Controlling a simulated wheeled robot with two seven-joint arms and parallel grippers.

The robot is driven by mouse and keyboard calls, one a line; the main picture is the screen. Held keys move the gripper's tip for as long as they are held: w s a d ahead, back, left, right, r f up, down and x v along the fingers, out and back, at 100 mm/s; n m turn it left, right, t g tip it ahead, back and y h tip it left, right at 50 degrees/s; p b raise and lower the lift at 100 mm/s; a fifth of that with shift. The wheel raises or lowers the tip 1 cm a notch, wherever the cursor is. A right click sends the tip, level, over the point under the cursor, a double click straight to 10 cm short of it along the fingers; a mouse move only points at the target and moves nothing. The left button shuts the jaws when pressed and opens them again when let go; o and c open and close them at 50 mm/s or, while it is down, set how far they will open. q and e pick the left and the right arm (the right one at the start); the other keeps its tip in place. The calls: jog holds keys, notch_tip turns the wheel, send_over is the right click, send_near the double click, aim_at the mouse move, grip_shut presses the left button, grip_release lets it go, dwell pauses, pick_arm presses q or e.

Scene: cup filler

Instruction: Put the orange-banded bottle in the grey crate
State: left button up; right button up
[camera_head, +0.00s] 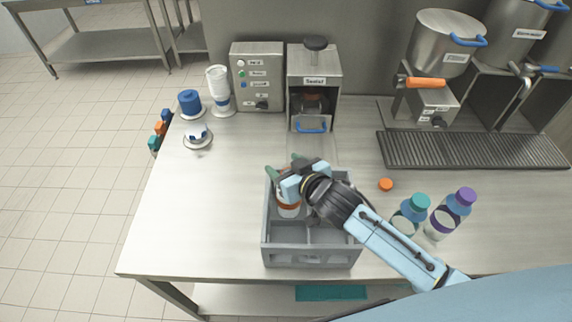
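The orange-banded bottle (289,210) is upright in the back left part of the grey crate (267,235). Its white lower body and orange band show; its upper part is hidden by my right gripper (285,168). My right arm comes in from the right, and the gripper is over the crate at the bottle. Its green fingertips are apart, but whether they press on the bottle is hidden. My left gripper is not in view.
A teal-capped bottle (411,215) and a purple-capped bottle (450,214) stand right of the crate. An orange cap (386,184) lies on the table. A sealing machine (315,68) and control box (257,76) stand behind. The table left of the crate is clear.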

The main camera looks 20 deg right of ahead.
jog(key=shift+f, duration=0.15)
jog(key=v, duration=1.3)
jog(key=shift+r, duration=0.25)
